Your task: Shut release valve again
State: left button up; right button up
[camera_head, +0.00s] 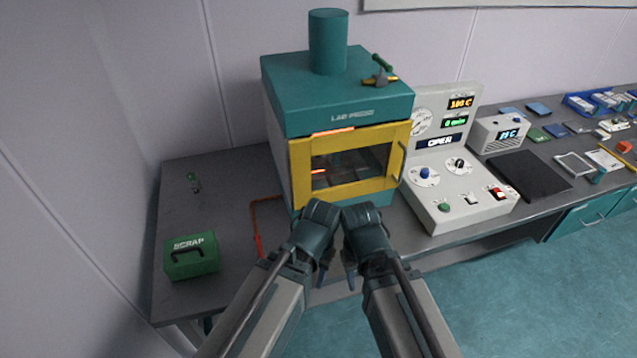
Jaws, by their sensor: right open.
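The lab press (336,88) is a teal and yellow cabinet with a cylinder on top. A small brass valve with a green lever (381,70) sits on its top at the right; the lever looks raised at a slant. I cannot tell for certain that this is the release valve. A red pipe or lever (257,235) shows at the press's lower left. My left gripper (322,276) and right gripper (350,284) hang side by side in front of the press, below its yellow door (347,191), away from the valve. The right is open and looks empty; the left's fingers are unclear.
A control panel (460,205) with knobs, buttons and a dial stands right of the press; its display seems to read "OPEN". Trays and samples crowd the right bench.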

aim_at(257, 238)
jog(key=l+u, duration=0.15)
jog(key=u, duration=0.6)
jog(key=k+j, duration=0.05)
